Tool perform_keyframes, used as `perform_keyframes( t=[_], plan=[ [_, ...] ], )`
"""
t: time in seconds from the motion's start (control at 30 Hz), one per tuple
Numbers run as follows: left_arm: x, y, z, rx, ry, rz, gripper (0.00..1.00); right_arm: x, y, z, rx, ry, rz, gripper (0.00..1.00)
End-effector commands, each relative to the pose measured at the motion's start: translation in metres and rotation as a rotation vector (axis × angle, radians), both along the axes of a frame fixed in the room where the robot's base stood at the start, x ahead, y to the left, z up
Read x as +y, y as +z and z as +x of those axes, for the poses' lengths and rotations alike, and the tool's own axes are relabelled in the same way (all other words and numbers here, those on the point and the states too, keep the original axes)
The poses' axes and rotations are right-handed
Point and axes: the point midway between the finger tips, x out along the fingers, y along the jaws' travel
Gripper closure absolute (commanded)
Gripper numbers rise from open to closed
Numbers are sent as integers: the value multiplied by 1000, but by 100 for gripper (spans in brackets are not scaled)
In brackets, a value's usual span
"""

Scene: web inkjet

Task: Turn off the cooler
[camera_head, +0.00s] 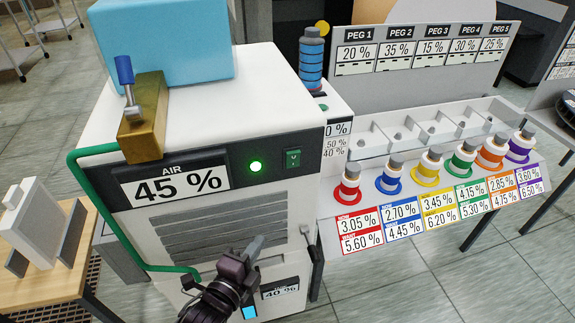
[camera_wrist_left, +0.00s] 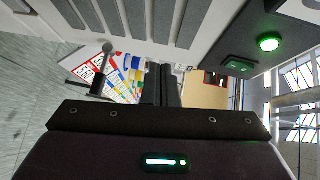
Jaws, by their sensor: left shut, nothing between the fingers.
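The cooler (camera_head: 205,110) is a white cabinet with a dark panel. The panel has an "AIR 45 %" label, a lit green lamp (camera_head: 256,167) and a green rocker switch (camera_head: 293,158) to the right of the lamp. The lamp (camera_wrist_left: 268,42) and the switch (camera_wrist_left: 238,65) also show in the left wrist view. My left gripper (camera_head: 254,246) is in front of the cooler's lower front, below the lamp and switch and apart from them. In the left wrist view its fingers (camera_wrist_left: 160,84) are together with nothing between them. My right gripper is not in view.
A brass block with a blue-handled valve (camera_head: 143,115) and a light blue box (camera_head: 165,40) are on the cooler's top. A green hose (camera_head: 110,210) runs down its left front. A rack of coloured bottles (camera_head: 430,165) stands to the right. A wooden table (camera_head: 60,280) is at left.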

Motion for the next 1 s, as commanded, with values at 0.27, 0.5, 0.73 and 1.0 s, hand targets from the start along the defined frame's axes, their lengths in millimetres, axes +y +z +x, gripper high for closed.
perform_keyframes(
  t=[0.27, 0.5, 0.73, 1.0],
  plan=[
    [-31, 127, -35, -255, -92, 65, 100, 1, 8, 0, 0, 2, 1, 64],
    [-32, 134, -38, -271, -96, 68, 100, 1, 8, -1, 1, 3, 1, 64],
    [-34, 136, -34, -273, -94, 68, 100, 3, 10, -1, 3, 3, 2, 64],
    [-53, 144, 5, -275, -92, 66, 100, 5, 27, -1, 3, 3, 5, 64]
  ],
)
